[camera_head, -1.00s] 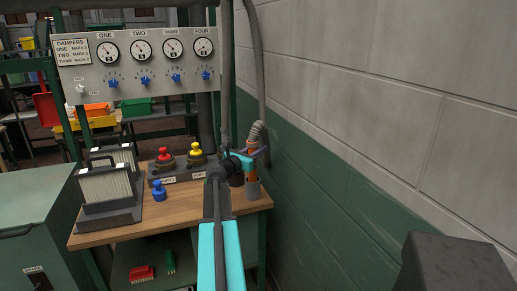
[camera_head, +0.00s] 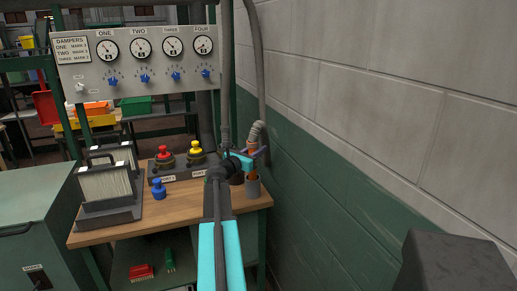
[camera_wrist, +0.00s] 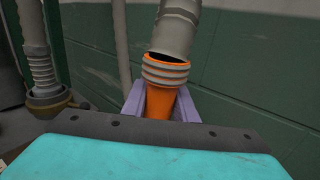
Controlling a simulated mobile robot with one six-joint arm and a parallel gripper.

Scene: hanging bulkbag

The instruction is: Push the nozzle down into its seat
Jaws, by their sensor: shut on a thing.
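The orange nozzle (camera_wrist: 160,104) hangs on the end of a grey hose (camera_wrist: 176,28), with a ribbed orange and grey collar between. My gripper (camera_wrist: 162,108) is shut on the nozzle, its purple fingers on either side of it. In the head view my gripper (camera_head: 257,155) is at the bench's right end, close to the wall.
A second grey ribbed hose (camera_wrist: 41,72) stands left of the nozzle in a round fitting. Red (camera_head: 164,158) and yellow (camera_head: 195,153) knobs, a blue knob (camera_head: 158,189) and filter panels (camera_head: 107,187) are on the bench (camera_head: 178,215). The wall (camera_head: 330,185) is close on the right.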

